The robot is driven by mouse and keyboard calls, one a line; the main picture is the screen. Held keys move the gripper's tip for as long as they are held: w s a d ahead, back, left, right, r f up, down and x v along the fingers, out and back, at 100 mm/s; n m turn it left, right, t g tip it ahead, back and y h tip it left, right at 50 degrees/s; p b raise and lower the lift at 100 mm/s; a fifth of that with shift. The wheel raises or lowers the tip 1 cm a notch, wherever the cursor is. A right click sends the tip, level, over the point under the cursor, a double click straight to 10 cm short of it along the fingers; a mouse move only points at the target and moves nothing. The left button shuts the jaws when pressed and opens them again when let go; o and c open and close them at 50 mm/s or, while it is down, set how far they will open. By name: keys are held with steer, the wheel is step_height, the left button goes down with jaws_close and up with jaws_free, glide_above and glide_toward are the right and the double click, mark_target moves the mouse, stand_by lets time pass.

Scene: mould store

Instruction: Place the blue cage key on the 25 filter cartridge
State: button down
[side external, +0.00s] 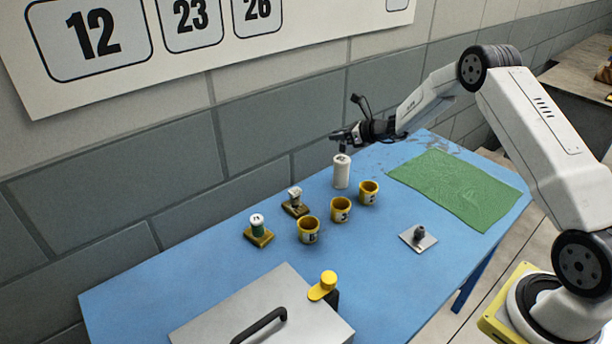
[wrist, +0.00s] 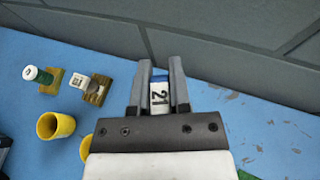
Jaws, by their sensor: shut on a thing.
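My gripper (side external: 340,137) is at the far side of the table, above a white cylinder (side external: 341,172). The white cylinder stands upright and has a label on top, not readable. I cannot tell which thing is the 25 filter cartridge.
A green, white-topped piece (side external: 257,222) and a pale piece (side external: 295,194) sit on wooden blocks. A dark knob (side external: 419,233) is on a metal plate. A green mat (side external: 455,185) lies right; a grey box (side external: 250,310) is in front.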

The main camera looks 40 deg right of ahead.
steer(key=shift+f, duration=1.15)
steer(key=shift+f, duration=0.1)
steer(key=c, duration=0.6)
jaws_free()
steer(key=shift+v, duration=6.1)
steer(key=shift+a, duration=0.15)
